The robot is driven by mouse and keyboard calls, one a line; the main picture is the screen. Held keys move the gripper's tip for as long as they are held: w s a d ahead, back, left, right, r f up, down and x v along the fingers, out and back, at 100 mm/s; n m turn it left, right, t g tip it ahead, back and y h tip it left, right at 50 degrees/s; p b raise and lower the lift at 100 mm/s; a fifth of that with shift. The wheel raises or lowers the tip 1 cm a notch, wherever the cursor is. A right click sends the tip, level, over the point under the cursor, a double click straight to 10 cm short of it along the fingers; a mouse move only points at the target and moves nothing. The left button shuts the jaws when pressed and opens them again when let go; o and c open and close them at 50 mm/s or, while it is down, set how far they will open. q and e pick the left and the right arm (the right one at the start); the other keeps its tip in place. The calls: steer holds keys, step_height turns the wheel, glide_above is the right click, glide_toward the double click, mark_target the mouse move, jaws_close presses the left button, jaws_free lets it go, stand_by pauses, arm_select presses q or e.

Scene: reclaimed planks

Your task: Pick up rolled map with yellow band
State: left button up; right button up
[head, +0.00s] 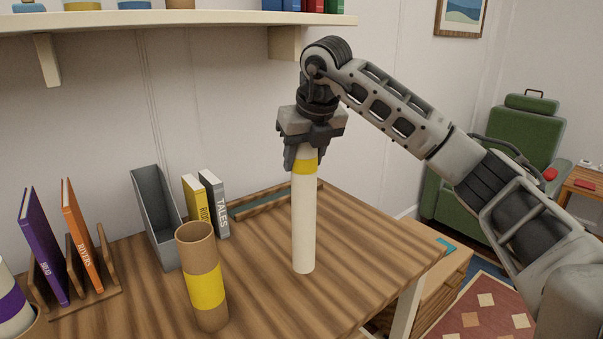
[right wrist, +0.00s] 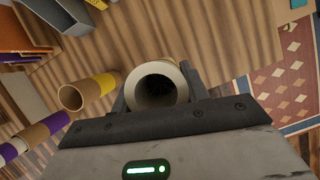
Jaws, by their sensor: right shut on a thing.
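The rolled map with yellow band (head: 304,220) is a cream tube with a yellow ring near its top. It stands upright over the wooden table. My right gripper (head: 307,155) points down and is shut on the map's upper end, by the yellow band. I cannot tell whether the map's lower end touches the table. In the right wrist view the map's open round end (right wrist: 157,88) sits between the fingers. My left gripper is not in view.
A brown tube with a yellow band (head: 206,285) stands left of the map. Books (head: 213,205), a grey file holder (head: 155,215) and a book rack (head: 75,270) stand further left. A shelf (head: 180,20) hangs above. The table's right part (head: 365,225) is clear.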

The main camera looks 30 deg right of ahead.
mark_target(308, 147)
steer(key=s+r, duration=0.1)
steer(key=s+a+r, duration=0.1)
steer(key=r, duration=0.1)
steer(key=shift+s+r, duration=0.25)
steer(key=shift+s, duration=0.05)
steer(key=s+a+r, duration=0.2)
steer(key=s+r, duration=0.2)
steer(key=s, duration=0.5)
steer(key=shift+a+r, duration=0.15)
steer(key=shift+a, duration=0.25)
steer(key=shift+w, duration=0.1)
